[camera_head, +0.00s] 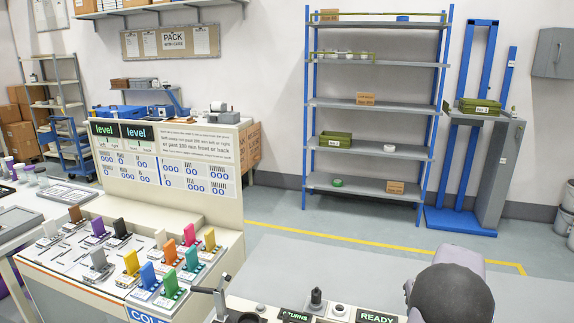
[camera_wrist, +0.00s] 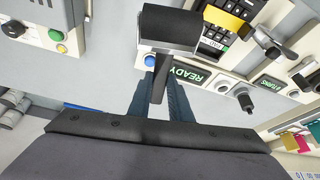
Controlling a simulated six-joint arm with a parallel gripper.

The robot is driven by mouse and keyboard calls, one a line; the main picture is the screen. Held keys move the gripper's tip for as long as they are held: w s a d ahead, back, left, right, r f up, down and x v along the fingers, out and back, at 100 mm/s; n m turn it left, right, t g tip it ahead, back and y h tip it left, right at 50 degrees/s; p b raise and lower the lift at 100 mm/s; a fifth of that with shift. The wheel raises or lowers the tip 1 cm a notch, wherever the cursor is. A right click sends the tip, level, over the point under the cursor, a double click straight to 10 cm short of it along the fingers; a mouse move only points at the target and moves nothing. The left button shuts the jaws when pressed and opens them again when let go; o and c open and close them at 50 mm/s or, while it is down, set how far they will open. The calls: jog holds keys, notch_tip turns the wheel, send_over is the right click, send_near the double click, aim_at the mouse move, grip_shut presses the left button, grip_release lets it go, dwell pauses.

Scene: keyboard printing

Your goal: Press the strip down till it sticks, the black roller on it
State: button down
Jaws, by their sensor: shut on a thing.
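In the wrist view my gripper (camera_wrist: 163,78) is shut on the dark handle of the black roller (camera_wrist: 170,24). The roller sits in a grey frame beyond the fingertips. It appears over the edge of a pale control panel, and I cannot tell whether it touches anything. I cannot pick out the strip with certainty. The roller and its frame hide part of what lies behind them. The gripper and roller cannot be made out in the head view.
The panel carries a dark keypad (camera_wrist: 212,40) with a yellow piece (camera_wrist: 223,18) over it, a green READY sign (camera_wrist: 188,73) and a black knob (camera_wrist: 245,101). In the head view, a sloped stand (camera_head: 65,250) with coloured upright tabs is left of the panel. Shelves (camera_head: 372,103) stand behind.

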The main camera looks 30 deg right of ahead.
jog(key=w+a+n+y, duration=0.1)
jog(key=w+a, duration=0.3)
jog(key=a, duration=0.3)
jog(key=w+a+n, duration=0.2)
jog(key=w+a, duration=0.2)
jog(key=a, duration=0.4)
jog(key=w+a+n+y, duration=0.1)
jog(key=w+a, duration=0.3)
jog(key=a, duration=0.3)
jog(key=a+f+n+t+b, duration=0.1)
jog(key=a+f, duration=0.4)
jog(key=a, duration=1.1)
jog(key=shift+s+a+n+b, duration=0.4)
jog(key=shift+n+b, duration=0.4)
jog(key=shift+b, duration=0.4)
jog(key=s+a+f+p, duration=0.1)
jog(key=s+a+f, duration=0.2)
jog(key=a, duration=0.4)
jog(key=shift+s, duration=0.4)
